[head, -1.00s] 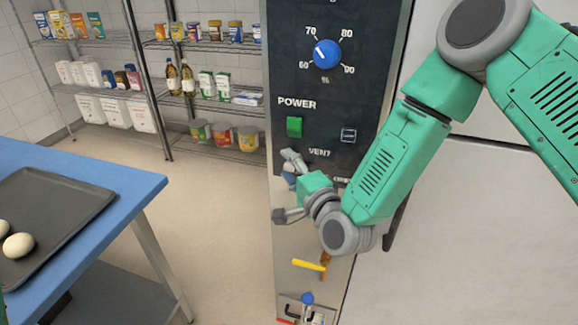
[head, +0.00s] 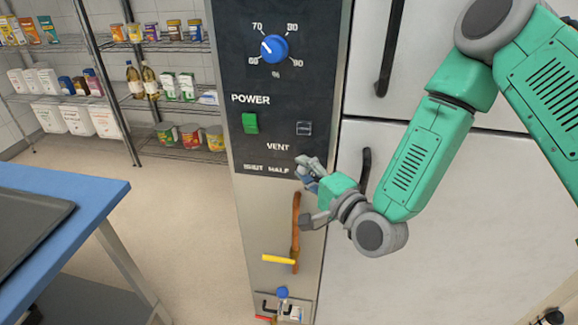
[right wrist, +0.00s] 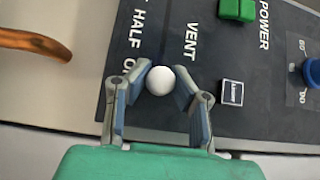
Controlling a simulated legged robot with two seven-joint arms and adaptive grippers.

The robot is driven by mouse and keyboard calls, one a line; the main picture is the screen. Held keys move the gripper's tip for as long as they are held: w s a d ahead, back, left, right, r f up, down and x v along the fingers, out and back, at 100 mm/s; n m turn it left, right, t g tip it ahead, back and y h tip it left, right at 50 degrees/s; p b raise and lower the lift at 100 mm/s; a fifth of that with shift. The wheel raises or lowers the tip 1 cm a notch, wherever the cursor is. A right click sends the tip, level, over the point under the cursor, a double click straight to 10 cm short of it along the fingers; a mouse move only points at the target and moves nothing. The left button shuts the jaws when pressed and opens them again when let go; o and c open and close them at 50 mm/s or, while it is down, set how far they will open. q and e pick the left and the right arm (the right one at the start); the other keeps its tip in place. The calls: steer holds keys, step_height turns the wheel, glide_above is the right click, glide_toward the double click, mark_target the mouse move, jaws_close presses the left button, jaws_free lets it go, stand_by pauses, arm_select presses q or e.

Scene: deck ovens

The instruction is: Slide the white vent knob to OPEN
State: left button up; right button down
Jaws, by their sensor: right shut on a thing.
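The white vent knob (right wrist: 159,80) shows in the right wrist view between the two fingers of my right gripper (right wrist: 160,77), which is shut on it. The knob appears beside the third label, which starts with O and is partly hidden by a finger. In the head view the right gripper (head: 308,172) is at the lower right of the black control panel (head: 265,130), below the word VENT. The labels SHUT and HALF are clear to its left; the gripper hides the knob and the third label. My left gripper is not in view.
The panel also has a blue dial (head: 274,48), a green power switch (head: 250,123) and a small dark switch (head: 304,128). Below hang a brown handle (head: 296,225) and a yellow lever (head: 278,259). A blue table (head: 85,215) with a dark tray (head: 30,230) stands at left.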

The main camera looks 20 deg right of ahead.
mark_target(307, 173)
steer(key=shift+a+f, duration=0.25)
steer(key=shift+a, duration=0.05)
steer(key=c, duration=1.4)
jaws_free()
steer(key=shift+s+d, duration=0.15)
steer(key=shift+d, duration=0.1)
steer(key=shift+o, duration=0.3)
steer(key=shift+d, duration=0.55)
steer(key=shift+s+a, duration=0.2)
steer(key=shift+s, duration=0.05)
steer(key=s, duration=0.4)
steer(key=shift+d, duration=0.15)
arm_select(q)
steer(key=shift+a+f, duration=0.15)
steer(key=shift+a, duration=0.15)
arm_select(e)
steer(key=s, duration=0.1)
steer(key=s+d, duration=0.1)
steer(key=s, duration=0.1)
steer(key=shift+d, duration=0.1)
